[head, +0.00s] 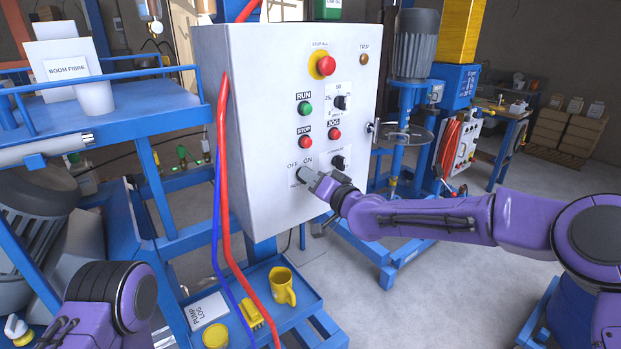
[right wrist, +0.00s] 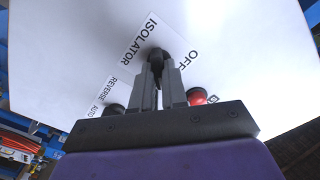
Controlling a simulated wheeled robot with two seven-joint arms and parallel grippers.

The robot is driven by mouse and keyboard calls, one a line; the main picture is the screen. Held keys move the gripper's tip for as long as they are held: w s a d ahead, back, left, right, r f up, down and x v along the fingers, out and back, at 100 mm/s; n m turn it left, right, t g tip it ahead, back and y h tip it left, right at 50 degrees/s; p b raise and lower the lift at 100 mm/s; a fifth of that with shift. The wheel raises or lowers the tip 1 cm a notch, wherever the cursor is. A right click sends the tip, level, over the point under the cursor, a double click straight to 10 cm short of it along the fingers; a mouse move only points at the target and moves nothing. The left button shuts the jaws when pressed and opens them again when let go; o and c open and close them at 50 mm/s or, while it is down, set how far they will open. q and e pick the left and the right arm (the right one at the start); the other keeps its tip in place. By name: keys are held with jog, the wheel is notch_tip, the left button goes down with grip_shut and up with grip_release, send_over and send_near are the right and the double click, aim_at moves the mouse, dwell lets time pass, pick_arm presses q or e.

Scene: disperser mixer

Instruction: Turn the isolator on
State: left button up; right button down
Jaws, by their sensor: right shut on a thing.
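The isolator is a dark rotary knob (right wrist: 154,52) on the white control panel (head: 255,120), with OFF and ON printed above it in the head view. In the right wrist view the ISOLATOR and OFF labels lie beside it. My right gripper (head: 306,176) reaches in from the right at the panel's lower left. Its fingers (right wrist: 158,72) are shut on the knob and hide much of it, so I cannot tell the exact knob angle. My left arm shows at the lower left of the head view, but its gripper is out of sight.
Red and blue hoses (head: 222,190) hang along the panel's left side. A blue tray (head: 302,309) below holds a yellow mug (head: 283,287).

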jog(key=c, duration=1.2)
grip_release()
jog(key=shift+o, duration=0.2)
jog(key=shift+s+f, duration=0.1)
jog(key=b+v, duration=0.4)
jog(key=v, duration=0.6)
jog(key=shift+s, duration=0.15)
jog(key=shift+d, duration=0.1)
